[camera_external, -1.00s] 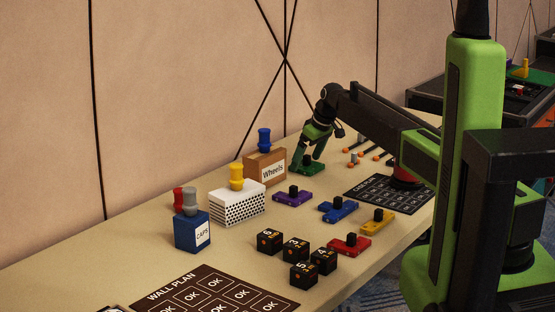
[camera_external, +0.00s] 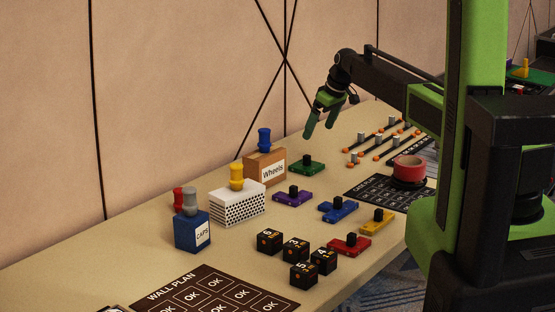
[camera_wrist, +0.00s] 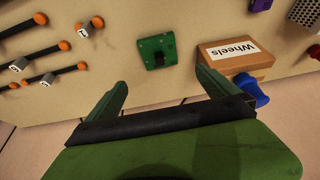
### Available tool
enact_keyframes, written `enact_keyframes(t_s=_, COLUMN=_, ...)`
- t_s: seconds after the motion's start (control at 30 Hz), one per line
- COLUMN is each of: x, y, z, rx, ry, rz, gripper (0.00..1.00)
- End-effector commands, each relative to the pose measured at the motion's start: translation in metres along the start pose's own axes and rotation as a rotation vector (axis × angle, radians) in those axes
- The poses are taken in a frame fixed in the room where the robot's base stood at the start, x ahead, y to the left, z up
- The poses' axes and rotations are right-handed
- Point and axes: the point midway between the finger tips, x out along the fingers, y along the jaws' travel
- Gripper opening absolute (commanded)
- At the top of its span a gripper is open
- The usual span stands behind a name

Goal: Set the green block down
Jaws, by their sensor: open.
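The green block (camera_external: 307,168), a flat piece with a black knob, lies on the table behind the purple block and right of the Wheels box. In the wrist view the green block (camera_wrist: 157,51) lies flat on the table, apart from the fingers. My gripper (camera_external: 318,126) is open and empty, raised above and behind the green block. In the wrist view the two green fingers of my gripper (camera_wrist: 160,88) are spread wide with nothing between them.
The Wheels box (camera_external: 265,168) with a blue peg stands close to the green block. Purple (camera_external: 292,197), blue (camera_external: 338,210), yellow (camera_external: 378,222) and red (camera_external: 349,245) blocks lie nearer. Orange-tipped rods (camera_external: 380,140) lie to the right. A red roll (camera_external: 409,169) sits on the dark card.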

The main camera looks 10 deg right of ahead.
Motion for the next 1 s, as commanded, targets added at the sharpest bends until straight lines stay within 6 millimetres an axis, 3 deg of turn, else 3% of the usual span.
enact_keyframes(t_s=0.07, x=-0.002, y=0.000, z=0.006, rx=0.010, ry=-0.005, rz=0.001, gripper=0.98)
enact_keyframes(t_s=0.17, x=-0.014, y=-0.003, z=0.044, rx=0.070, ry=-0.036, rz=0.007, gripper=0.98)
enact_keyframes(t_s=0.27, x=-0.039, y=-0.008, z=0.116, rx=0.198, ry=-0.101, rz=0.024, gripper=0.98)
enact_keyframes(t_s=0.4, x=-0.081, y=-0.025, z=0.234, rx=0.433, ry=-0.216, rz=0.067, gripper=0.98)
enact_keyframes(t_s=0.5, x=-0.107, y=-0.041, z=0.304, rx=0.587, ry=-0.289, rz=0.102, gripper=0.98)
enact_keyframes(t_s=0.6, x=-0.125, y=-0.054, z=0.349, rx=0.698, ry=-0.339, rz=0.132, gripper=0.98)
enact_keyframes(t_s=0.73, x=-0.135, y=-0.061, z=0.374, rx=0.767, ry=-0.370, rz=0.152, gripper=0.98)
enact_keyframes(t_s=1.0, x=-0.135, y=-0.060, z=0.375, rx=0.775, ry=-0.374, rz=0.154, gripper=0.98)
